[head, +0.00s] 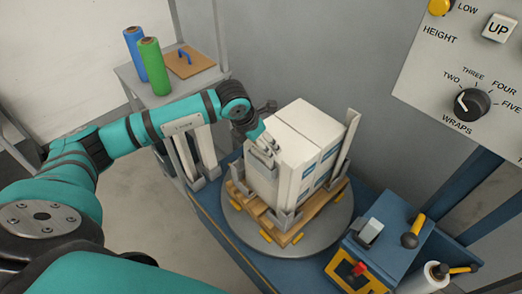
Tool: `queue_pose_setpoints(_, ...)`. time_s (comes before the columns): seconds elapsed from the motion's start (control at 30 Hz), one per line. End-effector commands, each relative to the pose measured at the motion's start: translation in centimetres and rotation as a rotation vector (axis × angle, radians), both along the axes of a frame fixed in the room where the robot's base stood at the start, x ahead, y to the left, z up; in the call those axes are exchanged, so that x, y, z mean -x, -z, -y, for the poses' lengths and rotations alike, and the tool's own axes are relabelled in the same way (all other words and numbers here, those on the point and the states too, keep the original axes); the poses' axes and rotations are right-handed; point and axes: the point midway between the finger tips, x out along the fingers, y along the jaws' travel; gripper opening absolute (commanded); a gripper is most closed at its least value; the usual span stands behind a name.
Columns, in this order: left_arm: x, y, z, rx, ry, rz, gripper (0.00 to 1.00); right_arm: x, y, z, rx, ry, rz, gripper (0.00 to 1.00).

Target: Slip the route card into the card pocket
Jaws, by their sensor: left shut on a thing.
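My left gripper (267,148) is at the upper left side of a stack of white cartons (305,135). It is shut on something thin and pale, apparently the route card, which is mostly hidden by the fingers. I cannot tell whether the card touches the cartons. I cannot make out the card pocket in this view. My right gripper is not in view.
The cartons stand on a wooden pallet (311,211) on a round grey turntable (323,238), between upright grey corner posts. A side table (150,98) holds green (154,66) and blue rolls and a brown board. A control panel (425,70) is at upper right; a blue box (385,240) with levers stands at lower right.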

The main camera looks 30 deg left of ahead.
Motion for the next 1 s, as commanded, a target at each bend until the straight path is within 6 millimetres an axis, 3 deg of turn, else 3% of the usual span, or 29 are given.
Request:
queue_pose_setpoints(0.27,0.1,3.4,0.1,0.000,0.001,-0.003,0.53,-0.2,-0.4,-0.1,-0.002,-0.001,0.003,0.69)
queue_pose_setpoints(0.6,0.1,4.0,0.0,0.000,0.002,-0.001,0.53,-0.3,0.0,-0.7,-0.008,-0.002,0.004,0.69)
queue_pose_setpoints(0.63,0.1,3.8,0.0,-0.001,0.002,-0.001,0.84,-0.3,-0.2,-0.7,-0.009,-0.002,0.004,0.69)
queue_pose_setpoints(0.7,0.1,3.8,0.0,0.000,0.002,-0.001,0.93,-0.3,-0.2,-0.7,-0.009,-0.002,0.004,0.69)
queue_pose_setpoints(0.77,0.1,3.8,0.0,0.000,0.002,-0.001,1.00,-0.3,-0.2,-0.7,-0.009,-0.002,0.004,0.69)
queue_pose_setpoints(1.0,0.1,3.7,0.0,0.000,0.002,-0.001,1.00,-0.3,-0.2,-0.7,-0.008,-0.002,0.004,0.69)
